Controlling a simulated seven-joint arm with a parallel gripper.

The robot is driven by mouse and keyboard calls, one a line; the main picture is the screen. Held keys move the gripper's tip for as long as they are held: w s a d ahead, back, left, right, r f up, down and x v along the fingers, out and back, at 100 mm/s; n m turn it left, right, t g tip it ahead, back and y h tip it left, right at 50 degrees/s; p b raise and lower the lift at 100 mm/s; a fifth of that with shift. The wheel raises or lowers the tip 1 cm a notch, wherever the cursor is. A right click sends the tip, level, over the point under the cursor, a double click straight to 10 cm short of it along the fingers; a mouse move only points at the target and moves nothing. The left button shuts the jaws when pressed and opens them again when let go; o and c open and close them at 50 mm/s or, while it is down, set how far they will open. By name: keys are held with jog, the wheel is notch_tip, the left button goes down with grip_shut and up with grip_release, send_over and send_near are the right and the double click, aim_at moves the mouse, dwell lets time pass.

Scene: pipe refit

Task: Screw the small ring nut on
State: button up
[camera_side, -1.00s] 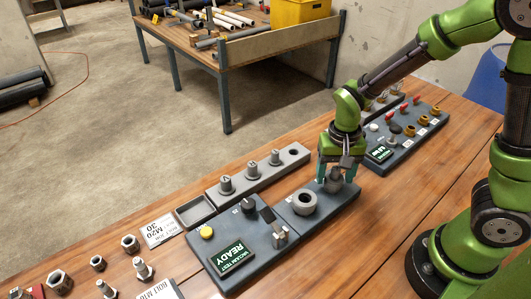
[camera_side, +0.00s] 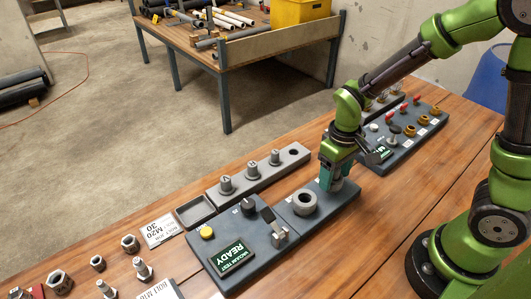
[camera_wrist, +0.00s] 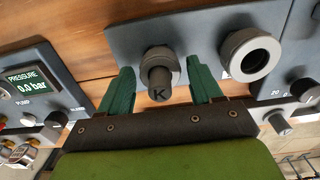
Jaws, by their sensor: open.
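A small grey ring nut (camera_wrist: 160,60) sits on a grey block (camera_wrist: 122,38) in the wrist view, around the base of a round stub marked K (camera_wrist: 158,84). I cannot tell how far it is threaded on. My gripper (camera_wrist: 162,80) is open, with one teal finger on each side of the stub and ring; a gap shows on both sides. In the side view my gripper (camera_side: 338,182) is low over the right end of the block and hides the small ring. A larger grey ring (camera_side: 304,202) stands to its left, and in the wrist view it is on the right (camera_wrist: 250,54).
A panel with a READY display (camera_side: 232,256) and grey clamp lever (camera_side: 280,236) adjoins the block. A rack with several plugs (camera_side: 250,172) lies behind. A panel with red levers and brass fittings (camera_side: 410,128) is at the right. Wooden tabletop is clear in front.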

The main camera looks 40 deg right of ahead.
jog(key=m, duration=0.6)
dwell(0.4)
jog(key=c, duration=1.1)
jog(key=m, duration=0.6)
jog(key=shift+m, duration=0.4)
jog(key=m, duration=0.5)
